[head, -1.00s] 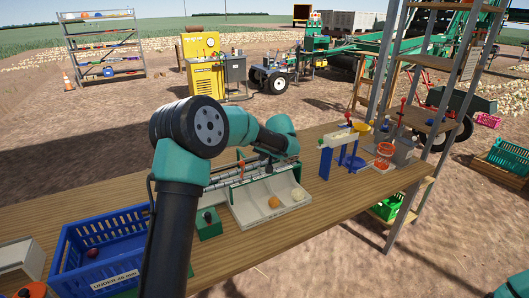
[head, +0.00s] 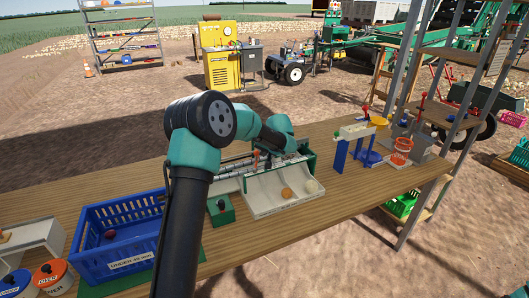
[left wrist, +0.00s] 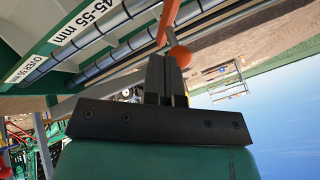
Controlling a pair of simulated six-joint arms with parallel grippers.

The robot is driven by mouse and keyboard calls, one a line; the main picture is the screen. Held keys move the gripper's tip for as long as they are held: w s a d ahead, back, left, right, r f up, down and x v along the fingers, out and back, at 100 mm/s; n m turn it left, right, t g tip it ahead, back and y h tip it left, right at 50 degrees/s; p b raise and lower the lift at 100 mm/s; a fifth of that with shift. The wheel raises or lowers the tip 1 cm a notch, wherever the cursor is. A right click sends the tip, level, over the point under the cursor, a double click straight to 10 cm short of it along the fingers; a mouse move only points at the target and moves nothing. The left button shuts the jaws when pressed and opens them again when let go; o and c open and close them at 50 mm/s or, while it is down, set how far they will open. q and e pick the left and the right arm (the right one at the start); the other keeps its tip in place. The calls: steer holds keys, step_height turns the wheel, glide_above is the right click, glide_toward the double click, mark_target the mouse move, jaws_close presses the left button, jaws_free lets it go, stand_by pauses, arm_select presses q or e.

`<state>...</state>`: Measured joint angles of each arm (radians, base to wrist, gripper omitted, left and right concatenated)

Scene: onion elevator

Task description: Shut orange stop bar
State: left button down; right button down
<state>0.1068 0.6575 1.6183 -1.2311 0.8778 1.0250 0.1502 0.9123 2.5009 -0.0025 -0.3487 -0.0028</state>
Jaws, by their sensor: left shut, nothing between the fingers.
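The orange stop bar (left wrist: 168,20) shows in the left wrist view as an orange arm with a round orange knob (left wrist: 180,56) at its end. It stands over the grey rollers of the sorter, beside the size labels. In the head view the stop bar (head: 257,155) is a small upright orange piece at the sorter's rollers. My left gripper (head: 268,162) is down at the sorter, just right of the bar. In the left wrist view the fingers (left wrist: 165,62) are shut and empty, with their tips close to the knob. I cannot tell whether they touch. My right gripper is out of view.
A pale tray (head: 257,202) with two onions sits before the rollers. A green box with a dark knob (head: 221,208) and a blue crate (head: 112,245) are to its left.

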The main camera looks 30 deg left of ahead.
mark_target(257, 151)
arm_select(q)
steer(key=shift+w+a+n+g, duration=0.1)
steer(key=shift+a+n+g, duration=0.3)
steer(key=shift+n, duration=0.2)
steer(key=a+n+g, duration=0.1)
steer(key=n+g, duration=0.1)
steer(key=n, duration=0.1)
steer(key=shift+a+n+y, duration=0.3)
steer(key=shift+a, duration=0.05)
steer(key=shift+s+a, duration=0.3)
steer(key=shift+a, duration=0.1)
stand_by(0.4)
steer(key=w+d, duration=0.2)
steer(key=d, duration=0.1)
steer(key=shift+w+r, duration=0.35)
steer(key=shift+w, duration=0.05)
steer(key=v, duration=1)
steer(key=shift+w, duration=0.3)
